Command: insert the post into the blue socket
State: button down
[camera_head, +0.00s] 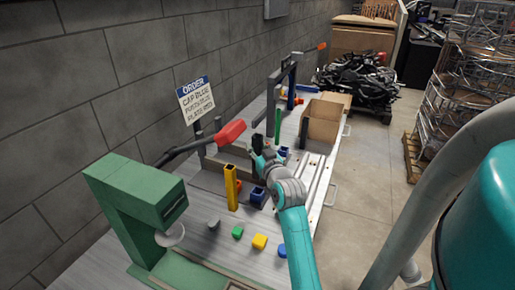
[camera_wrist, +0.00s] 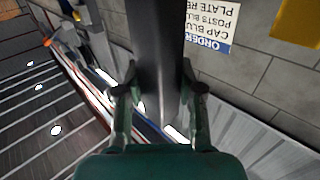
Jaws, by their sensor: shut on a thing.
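My gripper (camera_head: 262,158) is over the middle of the bench and is closed around a dark post. The post fills the upper middle of the wrist view (camera_wrist: 155,45), between the two fingers of my gripper (camera_wrist: 160,98). In the head view only a small dark piece of it shows above the gripper. A dark blue open-topped socket (camera_head: 257,197) stands on the bench, nearer the camera than my gripper and apart from it. Another small blue part (camera_head: 284,152) shows just behind the gripper, partly hidden; I cannot tell its shape.
A yellow post (camera_head: 231,188) stands left of the dark blue socket; a green post (camera_head: 277,128) stands farther back. Small coloured caps (camera_head: 260,241) lie in front. A green press (camera_head: 135,205), a red-ended lever (camera_head: 230,132) and a cardboard box (camera_head: 320,122) flank the space.

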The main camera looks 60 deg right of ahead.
jog(key=shift+f, duration=5.55)
jog(key=c, duration=0.7)
grip_release()
jog(key=shift+o, duration=0.2)
jog(key=v, duration=0.7)
jog(key=shift+s, duration=0.2)
jog(key=shift+a, duration=0.15)
